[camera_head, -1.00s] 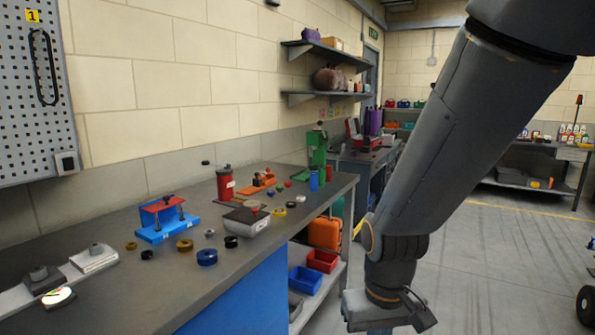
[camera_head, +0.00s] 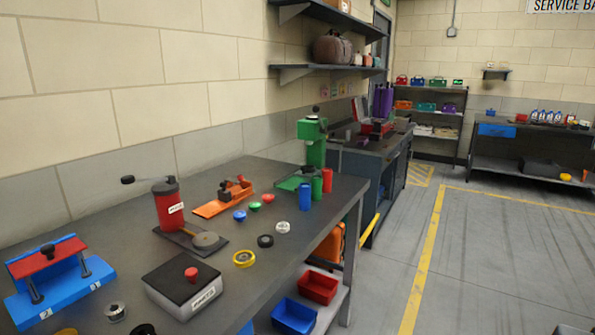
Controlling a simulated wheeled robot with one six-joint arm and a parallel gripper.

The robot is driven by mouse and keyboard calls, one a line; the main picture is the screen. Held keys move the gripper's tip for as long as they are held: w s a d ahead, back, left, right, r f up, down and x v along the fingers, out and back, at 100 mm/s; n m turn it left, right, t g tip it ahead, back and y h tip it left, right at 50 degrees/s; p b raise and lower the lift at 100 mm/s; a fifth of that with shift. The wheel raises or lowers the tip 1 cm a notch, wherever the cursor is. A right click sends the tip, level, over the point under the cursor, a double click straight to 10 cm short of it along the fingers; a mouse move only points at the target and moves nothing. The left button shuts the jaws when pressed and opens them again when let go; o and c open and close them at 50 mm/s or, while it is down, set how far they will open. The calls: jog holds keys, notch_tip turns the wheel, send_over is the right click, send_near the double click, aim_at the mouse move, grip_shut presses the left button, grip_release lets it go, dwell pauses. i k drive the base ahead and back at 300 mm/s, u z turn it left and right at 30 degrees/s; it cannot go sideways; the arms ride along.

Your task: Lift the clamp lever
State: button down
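I cannot tell for sure which fixture bears the clamp lever. An orange fixture (camera_head: 224,197) with a flat plate and a small raised part lies on the grey workbench (camera_head: 110,221). A red cylinder (camera_head: 168,206) with a black arm on top, pointing left, stands in front of it. A blue fixture (camera_head: 62,283) with a red bar and a black knob is at the lower left. A green press-like stand (camera_head: 313,143) is at the bench's far end. My gripper is not in view.
A box with a red button (camera_head: 183,287) and several loose rings and caps lie on the bench. Red (camera_head: 318,287) and blue (camera_head: 294,316) bins sit on the shelf below. A second bench (camera_head: 366,153) stands beyond. The floor (camera_head: 480,260) at right is clear.

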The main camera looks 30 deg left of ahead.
aim_at(240, 177)
jog(key=u, duration=0.1)
jog(key=i, duration=1.05)
jog(key=u, duration=1)
jog(key=i, duration=0.75)
jog(key=u, duration=0.65)
